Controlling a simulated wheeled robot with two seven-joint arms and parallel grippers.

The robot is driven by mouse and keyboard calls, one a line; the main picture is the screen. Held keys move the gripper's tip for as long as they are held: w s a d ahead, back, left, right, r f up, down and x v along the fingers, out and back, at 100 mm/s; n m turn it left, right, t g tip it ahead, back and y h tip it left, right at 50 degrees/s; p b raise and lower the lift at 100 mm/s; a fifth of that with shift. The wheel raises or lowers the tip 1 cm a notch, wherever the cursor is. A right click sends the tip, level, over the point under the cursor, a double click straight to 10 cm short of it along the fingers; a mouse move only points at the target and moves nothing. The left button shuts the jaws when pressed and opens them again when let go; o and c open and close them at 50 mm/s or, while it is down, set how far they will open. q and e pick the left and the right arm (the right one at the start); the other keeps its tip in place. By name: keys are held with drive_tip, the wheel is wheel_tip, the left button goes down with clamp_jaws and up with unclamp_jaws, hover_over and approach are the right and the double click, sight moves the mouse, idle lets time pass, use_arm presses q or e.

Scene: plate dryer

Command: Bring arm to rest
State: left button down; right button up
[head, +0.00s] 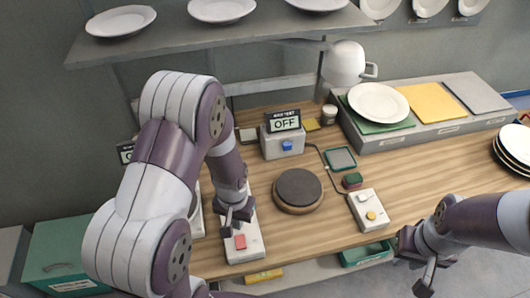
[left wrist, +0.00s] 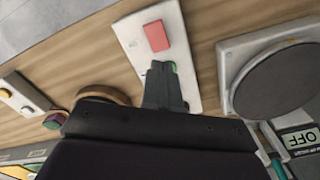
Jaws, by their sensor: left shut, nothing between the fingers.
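My left gripper (head: 236,218) is over a white switch box (head: 250,246) with a red button (head: 240,242) on the wooden table. In the left wrist view my left gripper (left wrist: 165,72) is shut and empty. Its tips are right at a green button (left wrist: 173,66) beside the red button (left wrist: 155,35); I cannot tell whether they touch it. My right gripper (head: 418,268) hangs past the table's front edge at the lower right, apart from everything. Its fingers are too small and dark to read.
A dark round disc (head: 298,188) and a second white switch box (head: 369,210) lie to the right. A grey box with an OFF sign (head: 284,121) stands behind. A white plate (head: 379,102) lies on the grey rack at the back right. A plate shelf (head: 200,43) overhangs the back.

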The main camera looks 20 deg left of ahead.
use_arm(q)
drive_tip(key=shift+s, duration=0.4)
drive_tip(key=s+d+r+t+b, duration=0.1)
drive_tip(key=s+d+r+b, duration=0.1)
drive_tip(key=r+b, duration=0.3)
wheel_tip(320, 180, up, 3)
drive_tip(key=shift+s+d+r, duration=0.1)
drive_tip(key=shift+s+d, duration=0.1)
drive_tip(key=shift+s, duration=0.5)
drive_tip(key=shift+s, duration=0.1)
